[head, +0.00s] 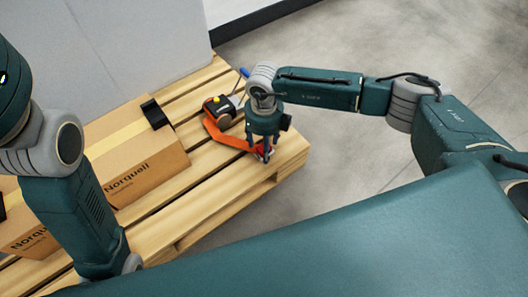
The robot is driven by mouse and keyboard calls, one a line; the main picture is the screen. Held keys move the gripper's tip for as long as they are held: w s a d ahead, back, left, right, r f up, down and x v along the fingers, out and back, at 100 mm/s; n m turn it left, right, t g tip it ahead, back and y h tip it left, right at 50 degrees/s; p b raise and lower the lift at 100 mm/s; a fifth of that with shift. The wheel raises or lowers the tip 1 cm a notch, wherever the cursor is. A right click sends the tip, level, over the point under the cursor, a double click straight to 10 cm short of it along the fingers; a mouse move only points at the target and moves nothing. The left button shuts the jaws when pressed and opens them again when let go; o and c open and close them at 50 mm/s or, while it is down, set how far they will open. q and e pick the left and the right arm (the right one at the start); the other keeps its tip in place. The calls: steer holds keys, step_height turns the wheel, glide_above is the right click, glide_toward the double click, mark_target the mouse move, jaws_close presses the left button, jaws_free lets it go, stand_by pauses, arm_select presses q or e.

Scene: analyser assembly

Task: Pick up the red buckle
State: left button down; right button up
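A small red piece, which looks like the red buckle (260,153), shows at the tips of my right gripper, near the pallet's right corner. It is small and partly hidden by the fingers. My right gripper (266,151) points down over it from above. I cannot tell whether the fingers are closed on it or only around it. An orange strap-like part (225,137) runs from the red piece to the left, over the slats. My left arm comes down at the left of the view, and its gripper is not visible.
The wooden pallet (218,185) bears a large cardboard box (150,170) left of my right gripper. Another box (28,235) is at the lower left. Grey floor (330,160) is clear at right.

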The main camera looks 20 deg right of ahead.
jaws_close()
steer(key=shift+r, duration=0.1)
